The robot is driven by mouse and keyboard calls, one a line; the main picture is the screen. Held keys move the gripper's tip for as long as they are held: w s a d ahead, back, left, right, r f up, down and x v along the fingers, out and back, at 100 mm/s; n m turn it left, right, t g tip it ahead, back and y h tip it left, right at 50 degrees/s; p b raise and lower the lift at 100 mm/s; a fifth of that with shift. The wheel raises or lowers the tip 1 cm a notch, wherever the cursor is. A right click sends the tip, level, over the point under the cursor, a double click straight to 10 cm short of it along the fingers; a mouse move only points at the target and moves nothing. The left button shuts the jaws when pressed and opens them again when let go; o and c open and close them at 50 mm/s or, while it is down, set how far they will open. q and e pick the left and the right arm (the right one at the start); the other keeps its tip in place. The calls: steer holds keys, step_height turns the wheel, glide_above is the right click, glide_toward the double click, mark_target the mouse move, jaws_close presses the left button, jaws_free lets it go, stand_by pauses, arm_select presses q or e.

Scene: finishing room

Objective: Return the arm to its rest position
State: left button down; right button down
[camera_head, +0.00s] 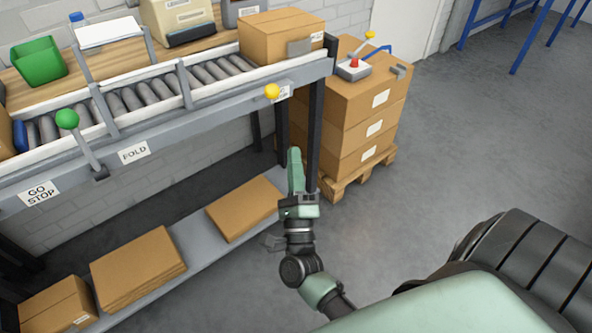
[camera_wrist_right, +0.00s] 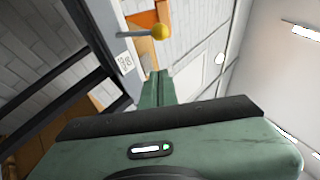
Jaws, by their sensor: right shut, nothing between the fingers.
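My right gripper (camera_head: 295,160) is in the lower middle of the head view, in front of the conveyor bench's right end. Its green fingers point up and are shut with nothing between them. In the right wrist view the closed fingers (camera_wrist_right: 157,88) show at the centre, apart from the yellow knob (camera_wrist_right: 160,32) beyond them. My left gripper is not in view.
The roller conveyor (camera_head: 180,90) carries a carton (camera_head: 280,38) at its right end. A green-knobbed lever (camera_head: 67,119) and a yellow knob (camera_head: 272,91) stick out in front. Stacked cartons (camera_head: 350,125) stand on a pallet (camera_head: 358,178). Floor at right is clear.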

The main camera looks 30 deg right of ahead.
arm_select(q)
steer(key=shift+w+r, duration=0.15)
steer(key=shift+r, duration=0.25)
arm_select(e)
steer(key=shift+v, duration=0.95)
